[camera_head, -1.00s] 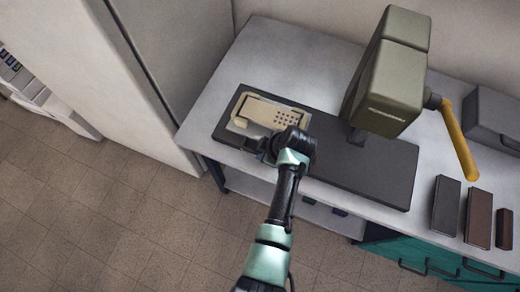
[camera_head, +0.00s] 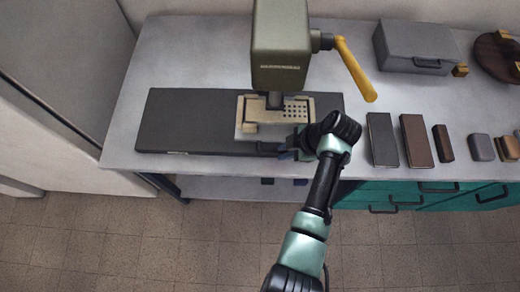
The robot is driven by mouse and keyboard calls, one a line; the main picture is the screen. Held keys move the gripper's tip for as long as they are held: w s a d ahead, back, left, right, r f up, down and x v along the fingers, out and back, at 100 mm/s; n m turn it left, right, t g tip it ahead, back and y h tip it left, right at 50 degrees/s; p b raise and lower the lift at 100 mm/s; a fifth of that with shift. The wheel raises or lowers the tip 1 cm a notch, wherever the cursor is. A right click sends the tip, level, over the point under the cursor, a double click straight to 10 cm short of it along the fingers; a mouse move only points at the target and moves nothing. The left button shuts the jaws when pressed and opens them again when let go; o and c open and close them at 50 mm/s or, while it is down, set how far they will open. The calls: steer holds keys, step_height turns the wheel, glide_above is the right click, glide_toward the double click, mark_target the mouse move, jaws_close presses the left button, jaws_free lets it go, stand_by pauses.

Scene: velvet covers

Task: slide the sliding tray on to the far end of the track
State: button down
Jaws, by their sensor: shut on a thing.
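The sliding tray (camera_head: 247,128) is a beige plate with a grid of small holes. It sits on the dark track (camera_head: 185,122), a long flat slab on the grey table, right of the slab's middle. The olive press (camera_head: 280,45) stands over the tray, and its dark ram hides part of the tray's back edge. My gripper (camera_head: 286,150) is at the tray's front right edge, shut on its front side. My wrist hides the exact grip and part of the track's right end.
Dark and brown blocks (camera_head: 415,140) lie right of the track. The press's yellow lever (camera_head: 355,70) sticks out to the right. A grey box (camera_head: 415,45) stands at the back right. The track left of the tray is bare.

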steer(key=shift+s+d+b, duration=0.1)
steer(key=shift+d+b, duration=0.45)
steer(key=shift+d, duration=1.85)
steer(key=c, duration=0.8)
jaws_free()
steer(key=shift+d, duration=0.15)
steer(key=shift+c, duration=0.2)
steer(key=shift+r, duration=0.15)
steer(key=v, duration=1.2)
steer(key=shift+r, duration=0.35)
